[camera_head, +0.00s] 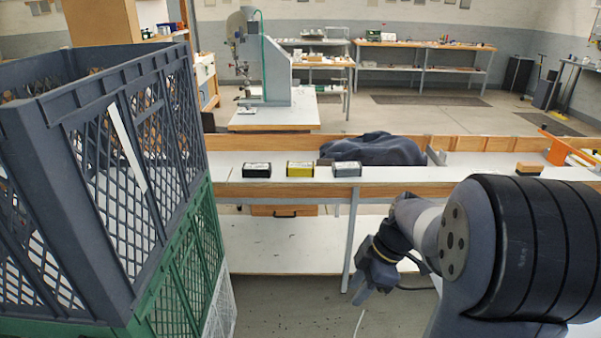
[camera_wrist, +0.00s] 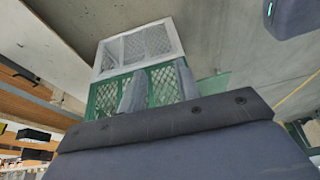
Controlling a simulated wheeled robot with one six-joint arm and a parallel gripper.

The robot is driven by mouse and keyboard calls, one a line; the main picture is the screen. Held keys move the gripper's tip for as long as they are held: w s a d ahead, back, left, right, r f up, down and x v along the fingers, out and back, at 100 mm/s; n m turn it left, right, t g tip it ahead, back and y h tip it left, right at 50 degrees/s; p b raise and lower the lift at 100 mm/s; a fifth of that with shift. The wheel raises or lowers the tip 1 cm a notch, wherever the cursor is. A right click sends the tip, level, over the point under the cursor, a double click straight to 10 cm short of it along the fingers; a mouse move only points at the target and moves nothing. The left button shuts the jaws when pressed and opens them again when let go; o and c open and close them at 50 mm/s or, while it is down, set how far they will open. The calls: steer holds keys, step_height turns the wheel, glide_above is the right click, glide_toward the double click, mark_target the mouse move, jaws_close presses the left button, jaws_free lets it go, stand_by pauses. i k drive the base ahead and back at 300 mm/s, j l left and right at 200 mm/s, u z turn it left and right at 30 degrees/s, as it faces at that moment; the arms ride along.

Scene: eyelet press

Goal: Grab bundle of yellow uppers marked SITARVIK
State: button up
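The yellow bundle (camera_head: 300,170) lies on the workbench between a black bundle (camera_head: 256,171) on its left and a grey bundle (camera_head: 347,170) on its right. It has a pale label whose writing is too small to read. My gripper (camera_head: 362,288) hangs below the bench top, in front of the bench and to the right of the yellow bundle, well apart from it. In the wrist view its two fingers (camera_wrist: 160,88) stand apart with nothing between them.
Stacked crates (camera_head: 150,130) stand close on the left, dark above green. A dark cloth heap (camera_head: 373,149) lies behind the grey bundle. A low wooden ledge (camera_head: 460,143) runs along the bench's back. A press (camera_head: 262,60) stands beyond. A brown block (camera_head: 529,169) lies far right.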

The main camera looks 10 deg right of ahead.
mark_target(293, 168)
steer(key=i+j, duration=0.1)
steer(key=i, duration=0.5)
steer(key=i+j+z, duration=0.1)
steer(key=i, duration=0.5)
steer(key=i+j+z, duration=0.1)
steer(key=i, duration=0.45)
steer(key=i+j, duration=0.2)
steer(key=i, duration=0.4)
